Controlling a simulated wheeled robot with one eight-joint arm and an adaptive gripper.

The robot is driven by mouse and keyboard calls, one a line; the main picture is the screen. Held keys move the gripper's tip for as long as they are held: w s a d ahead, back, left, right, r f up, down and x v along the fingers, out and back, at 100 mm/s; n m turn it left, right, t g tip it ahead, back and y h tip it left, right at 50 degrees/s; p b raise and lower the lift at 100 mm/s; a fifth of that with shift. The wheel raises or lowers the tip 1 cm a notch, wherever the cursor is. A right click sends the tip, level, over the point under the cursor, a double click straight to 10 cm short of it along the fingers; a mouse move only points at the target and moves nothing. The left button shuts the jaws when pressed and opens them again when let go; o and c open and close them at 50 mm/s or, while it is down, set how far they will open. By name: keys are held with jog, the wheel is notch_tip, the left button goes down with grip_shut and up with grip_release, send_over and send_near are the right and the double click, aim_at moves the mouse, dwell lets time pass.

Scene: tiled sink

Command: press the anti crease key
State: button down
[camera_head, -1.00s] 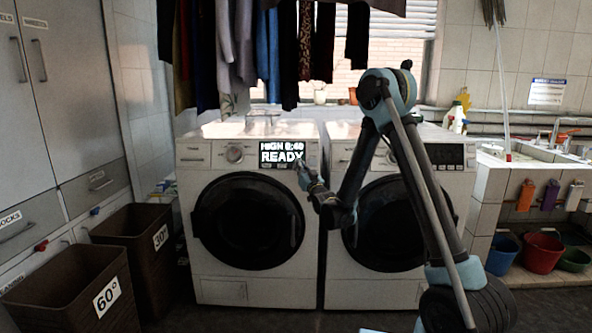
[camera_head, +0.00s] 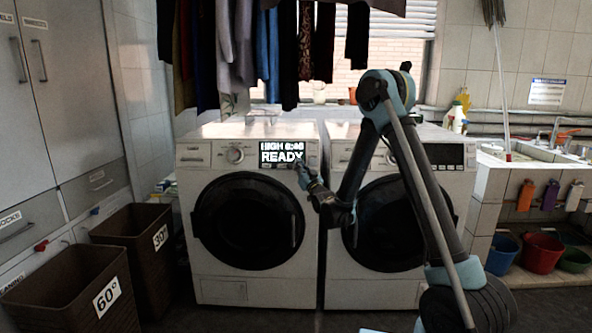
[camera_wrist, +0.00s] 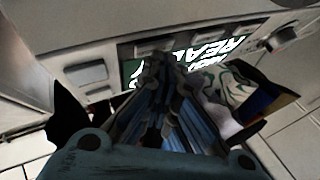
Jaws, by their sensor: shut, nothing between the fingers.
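The left washing machine (camera_head: 215,281) has a lit display (camera_head: 281,151) reading HIGH and READY, with the time digits blurred. In the wrist view the display (camera_wrist: 190,65) appears upside down, partly covered by my fingers. Several small grey keys (camera_wrist: 87,73) lie along the panel there. Their labels are too small to read, so I cannot tell which is the anti crease key. My gripper (camera_head: 300,164) is shut and empty, its tip at the right end of the display. In the wrist view my fingertips (camera_wrist: 155,66) overlap the display's edge; I cannot tell whether they touch.
A round dial (camera_head: 235,155) sits left of the display. A second machine (camera_head: 372,288) stands close on the right, behind my arm. Clothes (camera_head: 290,50) hang above. Brown baskets (camera_head: 75,278) stand at the left, and a tiled sink (camera_head: 540,160) is at the right.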

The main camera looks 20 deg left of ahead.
dwell(0.6)
jog(key=shift+s+d+r, duration=0.1)
jog(key=shift+s+r, duration=0.05)
jog(key=shift+s, duration=0.3)
jog(key=shift+s+d+r, duration=0.2)
jog(key=shift+s+r, duration=0.1)
jog(key=shift+s, duration=0.6)
jog(key=shift+s+d+r, duration=0.25)
jog(key=shift+s+r, duration=0.1)
jog(key=shift+s, duration=0.6)
jog(key=shift+s+d+r, duration=0.2)
jog(key=shift+s+r, duration=0.1)
jog(key=shift+s, duration=0.6)
jog(key=shift+w+d, duration=0.1)
